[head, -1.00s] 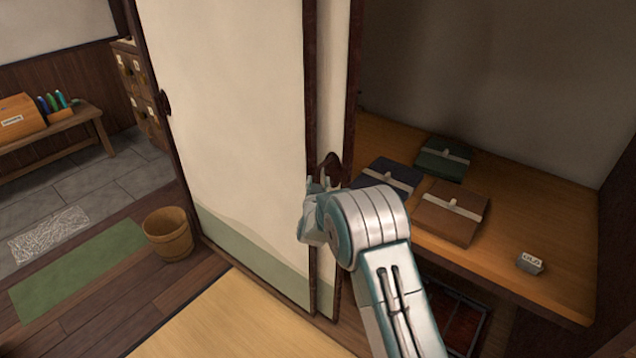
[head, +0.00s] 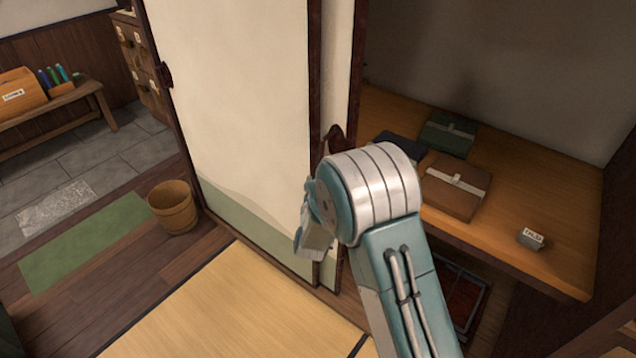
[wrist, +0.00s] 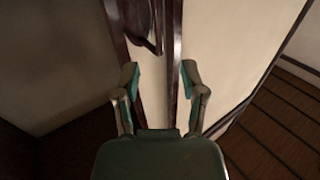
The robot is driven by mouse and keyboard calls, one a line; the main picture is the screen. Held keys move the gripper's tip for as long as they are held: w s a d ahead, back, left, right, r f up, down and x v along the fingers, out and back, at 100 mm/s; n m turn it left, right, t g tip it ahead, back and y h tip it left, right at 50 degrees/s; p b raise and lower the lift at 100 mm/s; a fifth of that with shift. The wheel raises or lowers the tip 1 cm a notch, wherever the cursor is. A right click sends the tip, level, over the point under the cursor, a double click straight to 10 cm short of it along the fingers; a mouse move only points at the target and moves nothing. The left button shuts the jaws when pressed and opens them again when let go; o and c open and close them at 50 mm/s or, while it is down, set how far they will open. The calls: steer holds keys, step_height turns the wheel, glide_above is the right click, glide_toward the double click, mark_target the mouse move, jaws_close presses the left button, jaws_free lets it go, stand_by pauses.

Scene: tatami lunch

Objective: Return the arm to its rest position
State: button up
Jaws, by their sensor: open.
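My gripper (wrist: 159,75) is open and empty in the wrist view, its two fingers spread apart in front of the dark edges of the sliding doors (wrist: 215,45). A dark door pull (wrist: 145,25) shows just beyond the fingers. In the head view my arm reaches up from the bottom right and bends at a large joint in front of the cream sliding doors (head: 240,110). The gripper's fingers are mostly hidden behind the arm there. I cannot tell the exact gap between fingers and door.
Right of the doors is an open alcove with a wooden shelf (head: 555,235). It bears a brown wrapped box (head: 452,195), a green one (head: 440,138), a dark blue one (head: 398,146) and a small labelled block (head: 530,238). A wooden bucket (head: 173,208) stands left. Tatami (head: 235,310) in front is clear.

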stand_by(0.4)
steer(key=s+d+r+g+y, duration=0.1)
steer(key=s+d+r+g, duration=0.25)
steer(key=r, duration=0.35)
steer(key=s+d+r+g+y, duration=0.2)
steer(key=s+d+r, duration=0.25)
steer(key=r, duration=0.35)
steer(key=s+d+r+g+h, duration=0.1)
steer(key=s+d+g, duration=0.2)
steer(key=s, duration=1.1)
steer(key=s+d+r+g+h, duration=0.1)
steer(key=s+d+g, duration=0.3)
steer(key=s, duration=1.1)
steer(key=d, duration=0.3)
steer(key=shift+s+r+n, duration=0.15)
steer(key=shift+s+n, duration=0.1)
steer(key=shift+n, duration=0.05)
